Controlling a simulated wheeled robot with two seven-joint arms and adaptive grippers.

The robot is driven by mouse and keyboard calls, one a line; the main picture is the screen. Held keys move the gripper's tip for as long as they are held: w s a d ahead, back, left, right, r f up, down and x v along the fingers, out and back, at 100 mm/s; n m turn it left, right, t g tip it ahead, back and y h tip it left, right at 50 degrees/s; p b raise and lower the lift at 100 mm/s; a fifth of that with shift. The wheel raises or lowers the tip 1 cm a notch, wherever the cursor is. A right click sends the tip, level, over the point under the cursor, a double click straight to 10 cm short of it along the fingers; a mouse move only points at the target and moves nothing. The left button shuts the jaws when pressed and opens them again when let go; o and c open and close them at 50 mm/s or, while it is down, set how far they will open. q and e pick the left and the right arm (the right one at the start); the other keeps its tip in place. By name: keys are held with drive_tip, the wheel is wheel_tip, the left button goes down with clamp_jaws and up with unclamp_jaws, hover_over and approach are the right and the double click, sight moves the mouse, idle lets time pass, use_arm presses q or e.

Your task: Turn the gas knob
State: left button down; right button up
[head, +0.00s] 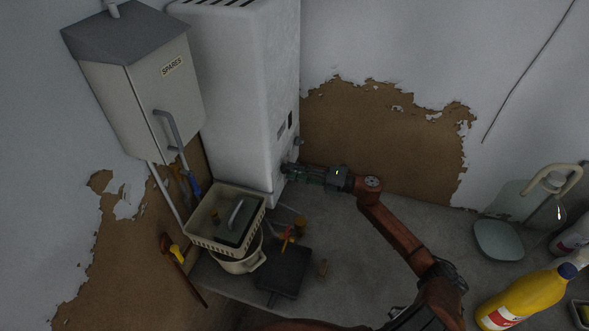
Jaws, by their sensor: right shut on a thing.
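My right gripper (290,170) reaches in from the right to the lower side of the tall white boiler-like unit (235,95). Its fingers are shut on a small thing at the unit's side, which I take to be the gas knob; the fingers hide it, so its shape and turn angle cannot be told. Just above the fingers, a small grey fitting (298,141) sticks out from the unit, apart from the gripper. A dark slot (290,120) shows higher on the same side. My left gripper is not in view.
A cream basket (204,235) with a green lidded box stands left of my right arm, over a pale pot (240,265). A dark flat block (285,270) lies nearby. A SPARES cabinet (145,95) hangs at left.

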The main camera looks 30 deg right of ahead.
drive_tip(key=shift+d+m+p, duration=0.1)
drive_tip(key=shift+m+p, duration=0.2)
drive_tip(key=shift+m, duration=0.3)
drive_tip(key=o, duration=1.2)
drive_tip(key=shift+c, duration=0.2)
drive_tip(key=v, duration=1.2)
